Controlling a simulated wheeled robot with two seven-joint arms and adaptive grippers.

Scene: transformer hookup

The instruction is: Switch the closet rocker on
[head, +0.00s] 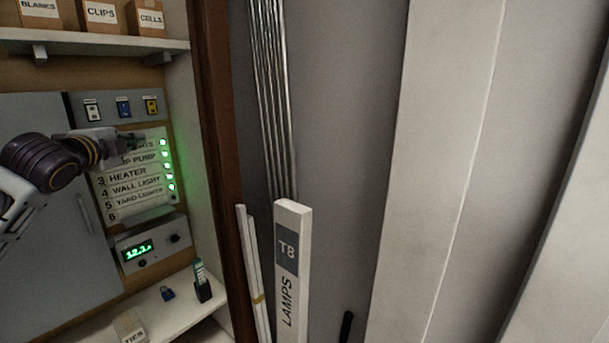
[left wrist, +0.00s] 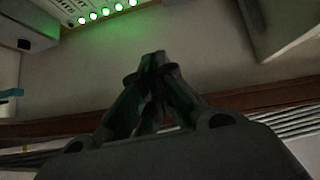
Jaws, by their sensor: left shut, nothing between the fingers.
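Three rocker switches sit in a row on a grey strip inside the closet: a white rocker (head: 92,111), a blue rocker (head: 124,106) and a yellow rocker (head: 151,104). Their small labels are too blurred to read, so I cannot tell which is the closet rocker. My left gripper (head: 138,139) is shut and empty, below the rockers and in front of the top rows of the labelled panel (head: 130,190). In the left wrist view its closed fingers (left wrist: 154,65) point toward a plain surface. My right gripper is not in view.
The panel shows several lit green lights (head: 169,176). Below are a display box (head: 138,250) reading about 12 and a shelf (head: 182,313) with small items. A grey door (head: 45,235) stands left, the brown frame (head: 215,120) and lamp box (head: 289,265) right.

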